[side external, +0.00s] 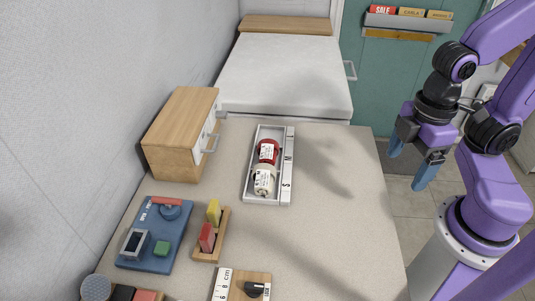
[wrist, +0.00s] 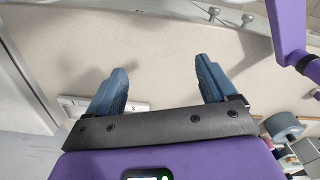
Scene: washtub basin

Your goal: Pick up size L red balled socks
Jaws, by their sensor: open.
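The red balled socks (side external: 269,146) have a white tag and sit in a narrow white tray (side external: 250,165) on the worktop. Cream balled socks (side external: 264,180), also tagged, sit just in front of them in the same tray. A strip along the tray's right side carries size letters; M and S are legible, and the far letter is unclear. I cannot read the sock tags. My gripper (side external: 407,166) is open and empty, pointing down off the worktop's right side, well apart from the tray. Its open fingers also show in the wrist view (wrist: 160,80), with no socks visible there.
A wooden drawer box (side external: 172,140) stands left of the tray. A blue board (side external: 155,235) and a wooden holder with red and yellow blocks (side external: 210,235) lie nearer the front left. A wooden block with a black knob (side external: 255,288) is at the front. The worktop right of the tray is clear.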

